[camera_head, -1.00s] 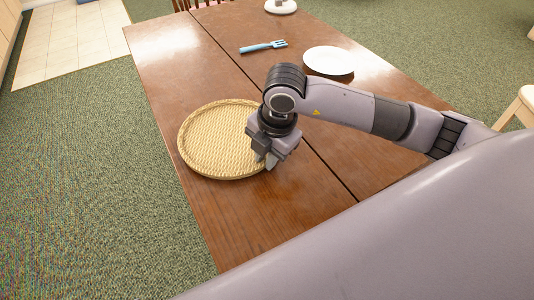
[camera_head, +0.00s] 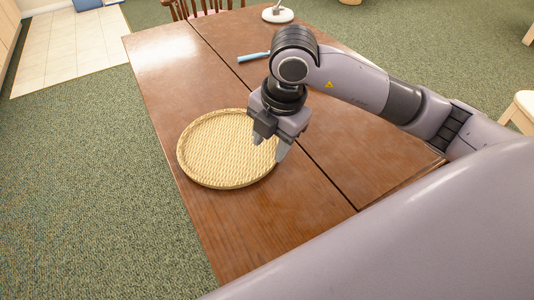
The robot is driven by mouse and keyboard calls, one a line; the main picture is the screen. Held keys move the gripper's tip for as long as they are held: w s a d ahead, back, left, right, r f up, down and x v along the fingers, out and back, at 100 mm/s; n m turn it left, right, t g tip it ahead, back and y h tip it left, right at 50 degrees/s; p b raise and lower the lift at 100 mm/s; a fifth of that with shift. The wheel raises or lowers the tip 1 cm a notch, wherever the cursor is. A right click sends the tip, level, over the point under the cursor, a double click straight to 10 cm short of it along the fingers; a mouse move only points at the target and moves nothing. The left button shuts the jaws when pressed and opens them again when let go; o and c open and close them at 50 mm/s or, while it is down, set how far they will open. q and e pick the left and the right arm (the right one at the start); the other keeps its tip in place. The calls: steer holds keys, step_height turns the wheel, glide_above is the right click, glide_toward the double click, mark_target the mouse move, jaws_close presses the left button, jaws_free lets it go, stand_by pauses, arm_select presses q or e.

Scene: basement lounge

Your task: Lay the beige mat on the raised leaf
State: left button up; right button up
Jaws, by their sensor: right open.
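The beige mat (camera_head: 222,150) is round and woven with a raised rim. It lies flat on the left part of the brown wooden table (camera_head: 255,225), left of the long seam. My right gripper (camera_head: 269,148) is open over the mat's right edge, its fingers pointing down. The gripper covers part of that edge, and I cannot tell whether a fingertip touches it. The table's two parts look level with each other on either side of the seam. My left gripper is not in view.
A white round object (camera_head: 278,15) stands at the far end, by a wooden chair (camera_head: 200,8). The table is clear in front of the mat. A stool (camera_head: 522,110) stands at right.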

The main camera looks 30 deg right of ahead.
steer(key=r, duration=0.4)
steer(key=shift+s+d, duration=0.15)
steer(key=shift+s, duration=0.2)
